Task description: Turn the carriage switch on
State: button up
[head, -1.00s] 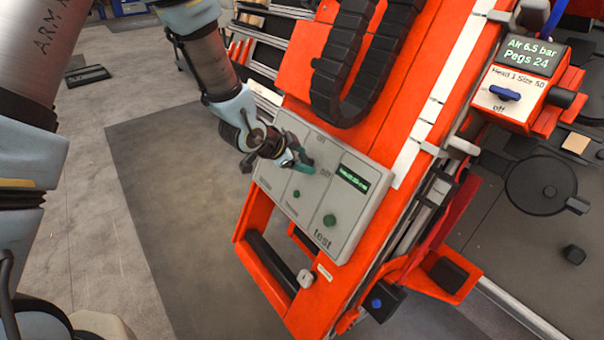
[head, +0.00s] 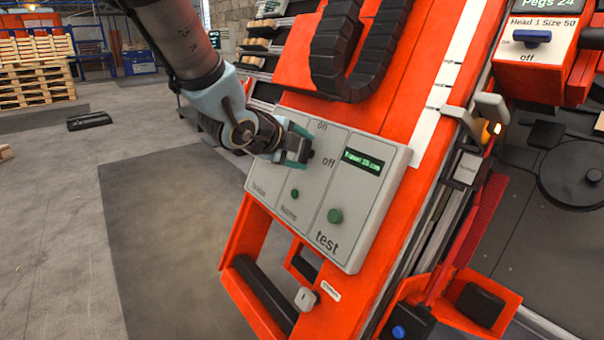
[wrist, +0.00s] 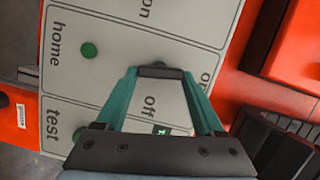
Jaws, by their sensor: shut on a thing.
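The carriage control panel (head: 365,220) is a light grey box on the orange carriage, with "on" and "off" labels, a green display and green buttons marked "home" and "test". My gripper (head: 303,153) reaches it from the upper left. In the wrist view the green fingers (wrist: 160,73) are shut on the dark bar of the carriage switch (wrist: 159,70), one finger at each end.
A second box (head: 535,65) at the upper right carries a blue knob (head: 531,37), also marked "off". A black cable chain (head: 330,60) hangs above the panel. An orange frame with a black handle (head: 262,292) is below. Open floor lies left.

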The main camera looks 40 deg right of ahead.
jog(key=shift+f+m+h+b, duration=0.3)
jog(key=shift+m+b, duration=0.8)
jog(key=shift+b, duration=0.65)
jog(key=shift+r, duration=0.15)
jog(key=o, duration=1.4)
jog(key=shift+a+r, duration=0.1)
jog(key=shift+a, duration=0.05)
jog(key=p+v, duration=0.2)
jog(key=v, duration=0.8)
jog(key=shift+s+a+r, duration=0.1)
jog(key=shift+s+a, duration=0.05)
jog(key=shift+a, duration=0.15)
